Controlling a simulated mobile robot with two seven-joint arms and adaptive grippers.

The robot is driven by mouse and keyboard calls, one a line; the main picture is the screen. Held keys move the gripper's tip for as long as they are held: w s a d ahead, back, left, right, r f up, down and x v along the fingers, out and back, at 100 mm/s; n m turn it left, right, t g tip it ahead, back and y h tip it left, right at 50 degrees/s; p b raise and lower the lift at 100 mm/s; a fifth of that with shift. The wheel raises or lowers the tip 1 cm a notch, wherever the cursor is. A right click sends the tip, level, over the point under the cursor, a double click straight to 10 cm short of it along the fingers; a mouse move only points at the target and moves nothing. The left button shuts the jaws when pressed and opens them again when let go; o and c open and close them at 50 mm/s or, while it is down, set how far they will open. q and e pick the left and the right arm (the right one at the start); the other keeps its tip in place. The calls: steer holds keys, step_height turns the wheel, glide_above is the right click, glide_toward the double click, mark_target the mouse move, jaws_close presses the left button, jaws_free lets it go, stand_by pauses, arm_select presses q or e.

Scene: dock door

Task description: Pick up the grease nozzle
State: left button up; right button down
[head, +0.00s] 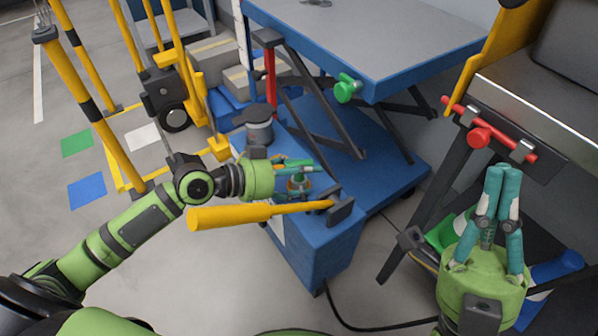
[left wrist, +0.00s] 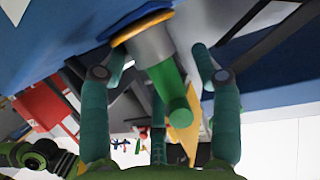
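The grease nozzle is probably the grey cylinder with a green end and an orange-yellow collar (left wrist: 155,48) in the left wrist view. In the head view it shows small and partly hidden at the blue cart (head: 299,187). My left gripper (head: 308,173) is beside it. In the left wrist view the fingers of my left gripper (left wrist: 160,68) are spread, one on each side of the nozzle, with gaps visible. I cannot tell whether any finger touches it. My right gripper (head: 500,172) points up at the right, its fingers together and nothing seen between them.
The raised blue lift table (head: 385,45) with a green knob (head: 347,88) is above right. A red-handled bar (head: 484,135) is near my right gripper.

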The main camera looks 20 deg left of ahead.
arm_select(q)
steer(key=c, duration=1.1)
steer(key=shift+r, duration=0.1)
jaws_close()
steer(key=shift+a, duration=0.1)
